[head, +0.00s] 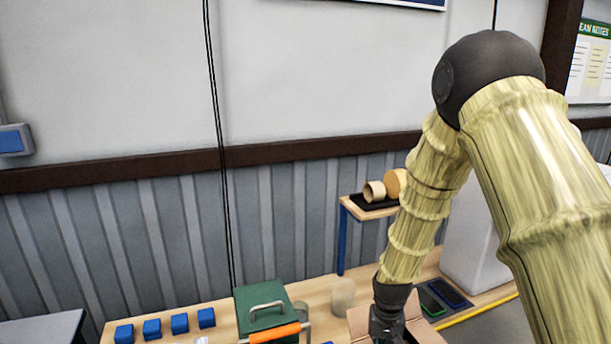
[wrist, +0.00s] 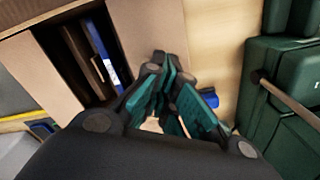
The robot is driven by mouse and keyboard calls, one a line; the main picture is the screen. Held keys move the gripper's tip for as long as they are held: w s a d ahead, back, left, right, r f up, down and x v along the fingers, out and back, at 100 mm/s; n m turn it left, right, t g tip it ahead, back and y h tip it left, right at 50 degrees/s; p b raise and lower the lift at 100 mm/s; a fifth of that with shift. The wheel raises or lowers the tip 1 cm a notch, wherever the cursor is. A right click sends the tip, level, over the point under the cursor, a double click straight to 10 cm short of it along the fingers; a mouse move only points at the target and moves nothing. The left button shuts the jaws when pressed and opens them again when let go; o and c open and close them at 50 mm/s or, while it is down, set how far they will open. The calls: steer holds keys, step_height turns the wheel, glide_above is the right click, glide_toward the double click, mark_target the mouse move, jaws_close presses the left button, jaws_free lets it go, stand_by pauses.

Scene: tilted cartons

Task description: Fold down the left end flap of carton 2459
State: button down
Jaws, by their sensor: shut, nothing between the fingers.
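An open brown carton stands on the bench under my gripper (head: 387,322). In the head view only its top shows at the bottom edge, with one flap (head: 358,322) left of my gripper and another flap (head: 424,331) to its right. In the wrist view the carton's dark opening shows dark items and a blue-and-white item (wrist: 102,52). One flap (wrist: 148,28) lies right of the opening, close to my gripper (wrist: 170,78), and another (wrist: 38,78) lies left of it. My gripper is shut and empty; I cannot tell whether it touches the flap. No carton number is readable.
A green toolbox (head: 262,305) with an orange-handled tool (head: 274,333) in front stands left of the carton; the toolbox fills the wrist view's right side (wrist: 275,95). Several blue blocks (head: 180,323) lie farther left. A pale cylinder (head: 342,293) stands behind the carton. Dark trays (head: 447,292) lie right.

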steer(key=shift+r+p, duration=1.7)
steer(key=shift+r, duration=0.95)
steer(key=shift+f, duration=0.1)
